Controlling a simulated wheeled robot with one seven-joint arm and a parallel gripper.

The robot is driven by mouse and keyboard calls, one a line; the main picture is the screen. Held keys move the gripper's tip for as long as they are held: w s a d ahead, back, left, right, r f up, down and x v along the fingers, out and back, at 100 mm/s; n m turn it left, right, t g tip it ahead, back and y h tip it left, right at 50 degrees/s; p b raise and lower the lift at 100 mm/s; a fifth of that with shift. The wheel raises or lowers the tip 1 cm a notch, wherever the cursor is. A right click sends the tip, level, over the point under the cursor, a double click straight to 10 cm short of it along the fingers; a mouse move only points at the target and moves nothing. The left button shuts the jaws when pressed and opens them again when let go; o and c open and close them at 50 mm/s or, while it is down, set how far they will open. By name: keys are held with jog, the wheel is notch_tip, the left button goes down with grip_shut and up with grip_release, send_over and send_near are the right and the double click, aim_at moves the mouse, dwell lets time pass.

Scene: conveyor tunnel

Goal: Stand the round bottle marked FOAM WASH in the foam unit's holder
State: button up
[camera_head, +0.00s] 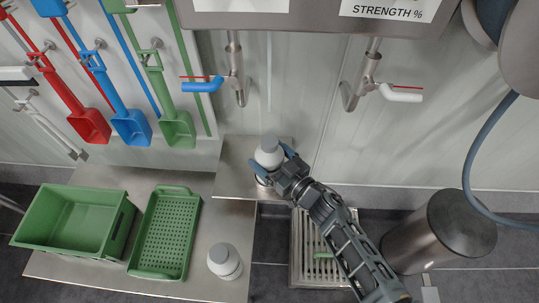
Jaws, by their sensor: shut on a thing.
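My gripper (274,162) is shut on a white round bottle with a grey cap (268,152). Its blue fingers sit on either side of the bottle, which looks roughly upright. The bottle is over a small steel shelf (232,178) against the wall, below the foam unit (320,22). I cannot tell whether its base touches the shelf, and any holder ring there is mostly hidden by the bottle and gripper. The bottle's label cannot be read. A second white bottle with a grey cap (225,261) stands on the steel table (95,272), its label too small to read.
A green crate (75,220) and a green perforated basket (165,233) are on the table. Valves with blue (203,85) and white (400,93) handles hang above. Coloured scoops (130,127) hang at left. A steel bin (440,235) and floor drain (305,250) are at right.

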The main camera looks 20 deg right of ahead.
jog(key=o, duration=1.8)
jog(key=shift+f, duration=0.2)
jog(key=shift+p+v, duration=0.5)
jog(key=shift+v, duration=3.4)
jog(key=shift+r, duration=0.15)
